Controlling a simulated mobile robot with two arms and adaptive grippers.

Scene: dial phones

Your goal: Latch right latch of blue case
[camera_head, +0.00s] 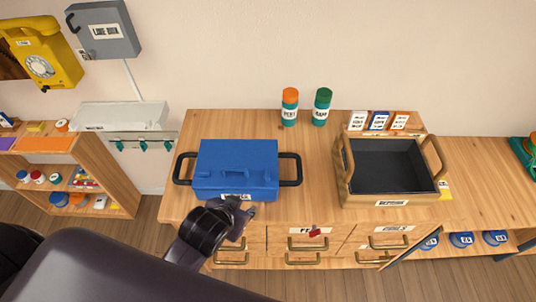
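The blue case (238,163) sits shut on the left part of the wooden cabinet top, with black handles at both sides and a white label low on its front. My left gripper (246,211) is at the case's front lower edge, near the label and the right half of the front. Its fingers are small and dark here, so I cannot tell whether they are open or touching the case. The latches are too small or hidden to make out. My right gripper is not in view.
An open wooden box (390,204) with a dark inside stands to the right. An orange-capped bottle (289,108) and a green-capped bottle (321,108) stand behind. The cabinet top between case and box is clear. Drawer handles (308,246) stick out below.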

